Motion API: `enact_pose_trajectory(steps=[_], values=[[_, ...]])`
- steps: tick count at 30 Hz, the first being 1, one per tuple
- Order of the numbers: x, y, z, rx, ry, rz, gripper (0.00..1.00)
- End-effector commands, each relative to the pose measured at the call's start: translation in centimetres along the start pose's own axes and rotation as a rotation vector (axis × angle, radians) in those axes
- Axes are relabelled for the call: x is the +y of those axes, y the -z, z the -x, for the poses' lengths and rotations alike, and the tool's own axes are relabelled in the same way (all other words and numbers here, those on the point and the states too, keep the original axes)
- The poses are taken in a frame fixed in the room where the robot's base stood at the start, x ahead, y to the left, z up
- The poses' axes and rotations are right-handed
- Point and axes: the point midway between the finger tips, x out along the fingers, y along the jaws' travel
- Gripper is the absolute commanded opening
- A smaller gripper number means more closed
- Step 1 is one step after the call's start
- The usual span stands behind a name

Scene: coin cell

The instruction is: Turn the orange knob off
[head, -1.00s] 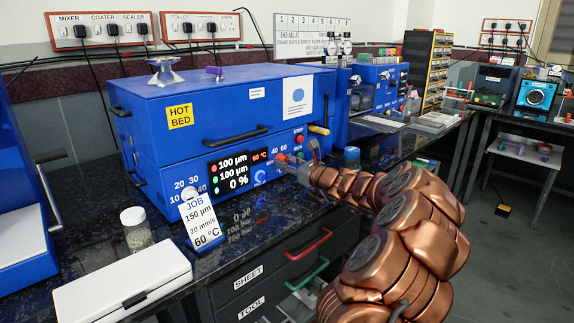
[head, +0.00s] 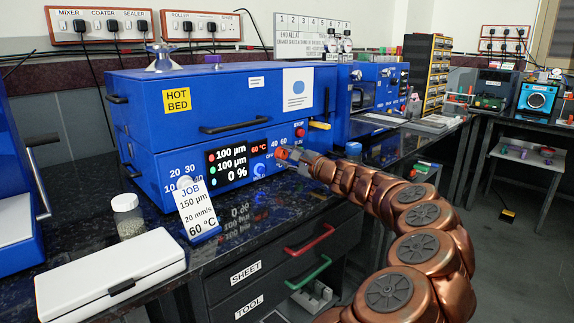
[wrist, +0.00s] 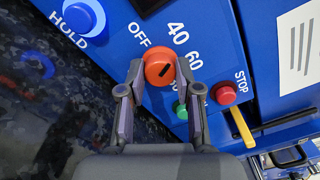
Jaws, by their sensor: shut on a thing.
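The orange knob (wrist: 160,68) is on the blue front panel of the hot bed, near the labels OFF, 40 and 60. It also shows in the head view (head: 283,153), partly covered by my gripper. A short dark mark on its face slants to the upper right, towards the 40 and 60 side rather than OFF. My gripper (wrist: 159,72) has one finger on each side of the knob and is shut on it. The hot bed (head: 140,100) has a dark display (head: 237,161) reading 100 µm, 100 µm, 0 % and 60 °C.
A red STOP button (wrist: 226,95), a green button (wrist: 182,112) and a yellow lever (wrist: 242,127) sit right of the knob. A blue HOLD knob (wrist: 84,17) is to its left. A job card (head: 196,211) stands in front. Drawers with red and green handles are below.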

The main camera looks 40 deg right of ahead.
Motion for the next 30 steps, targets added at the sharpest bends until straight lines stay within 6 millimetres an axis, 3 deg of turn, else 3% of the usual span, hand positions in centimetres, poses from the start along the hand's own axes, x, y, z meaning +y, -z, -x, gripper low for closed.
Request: enact_pose_trajectory(steps=[30], values=[[0.61, 0.25, -0.12, -0.002, -0.001, 0.929, 0.0]])
